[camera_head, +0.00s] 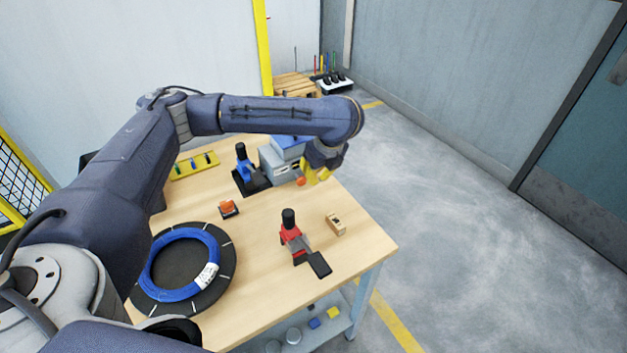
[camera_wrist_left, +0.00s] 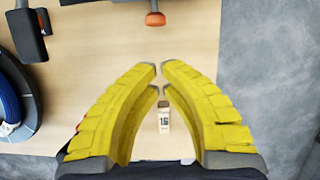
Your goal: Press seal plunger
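A grey box with a blue top (camera_head: 286,155) stands at the table's far right. An orange round knob (camera_head: 300,181) sits at its front; it looks like the seal plunger. It also shows at the top edge of the left wrist view (camera_wrist_left: 155,19). My left gripper (camera_head: 317,178) hangs right beside the knob in the head view. In the wrist view its yellow fingers (camera_wrist_left: 161,77) nearly meet at the tips, with nothing between them, and the knob is apart from them. My right gripper is not in view.
A blue coil (camera_head: 155,283) lies on a black disc at the front left. A red tool (camera_head: 293,240), a small wooden block (camera_head: 336,224), an orange piece on a black base (camera_head: 228,208) and a blue tool (camera_head: 245,172) stand on the table. Floor lies beyond the right edge.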

